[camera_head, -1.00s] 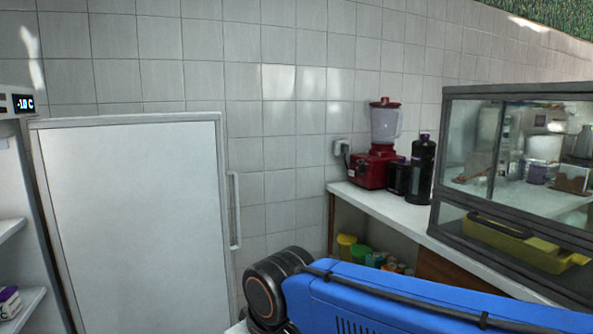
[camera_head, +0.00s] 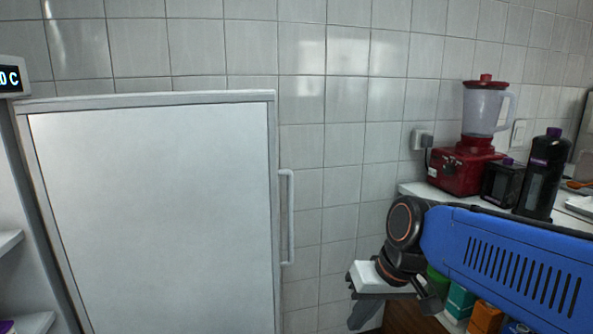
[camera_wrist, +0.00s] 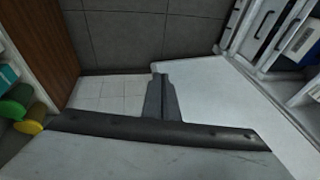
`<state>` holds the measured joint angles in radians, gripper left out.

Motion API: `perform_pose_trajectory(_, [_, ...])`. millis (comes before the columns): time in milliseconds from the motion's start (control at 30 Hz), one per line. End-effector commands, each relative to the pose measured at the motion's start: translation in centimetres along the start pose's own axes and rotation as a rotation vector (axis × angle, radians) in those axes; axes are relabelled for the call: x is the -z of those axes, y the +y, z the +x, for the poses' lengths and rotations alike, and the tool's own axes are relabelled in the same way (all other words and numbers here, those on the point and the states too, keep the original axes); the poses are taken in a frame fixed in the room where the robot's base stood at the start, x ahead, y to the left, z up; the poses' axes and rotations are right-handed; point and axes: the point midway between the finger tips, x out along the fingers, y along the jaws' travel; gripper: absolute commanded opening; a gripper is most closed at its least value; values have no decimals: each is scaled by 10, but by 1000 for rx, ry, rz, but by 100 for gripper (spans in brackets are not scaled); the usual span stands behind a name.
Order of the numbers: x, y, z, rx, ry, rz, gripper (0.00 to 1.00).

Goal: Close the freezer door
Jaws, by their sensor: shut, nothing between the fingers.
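The freezer door (camera_head: 150,210) stands open as a large white panel at left in the head view, with its white vertical handle (camera_head: 288,217) at the right edge. The open freezer's shelves (camera_head: 10,243) show at the far left, below a lit temperature display (camera_head: 12,79). In the wrist view a white panel (camera_wrist: 240,110), seemingly the door, lies right of my gripper (camera_wrist: 160,76), with the shelved interior (camera_wrist: 290,40) beyond. My gripper is shut and empty. It appears apart from the door; the exact gap is unclear. In the head view it is low, right of the handle.
A counter (camera_head: 410,189) at right carries a red blender (camera_head: 470,165) and dark bottles (camera_head: 542,175). Coloured containers (camera_head: 487,317) sit underneath it, partly hidden by my blue arm. A brown wooden side (camera_wrist: 40,40) is at left in the wrist view. A tiled wall (camera_head: 340,130) stands behind.

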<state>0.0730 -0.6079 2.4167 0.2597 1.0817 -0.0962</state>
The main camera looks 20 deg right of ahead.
Motion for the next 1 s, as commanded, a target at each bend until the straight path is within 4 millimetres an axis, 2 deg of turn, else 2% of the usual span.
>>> perform_pose_trajectory(300, [92, -50, -13, 321, -121, 134, 0])
perform_pose_trajectory(533, [176, -70, -28, 580, -142, 206, 0])
perform_pose_trajectory(767, [270, -64, -47, 850, -103, 261, 0])
perform_pose_trajectory(1000, [366, -29, -69, 1116, 4, 294, 0])
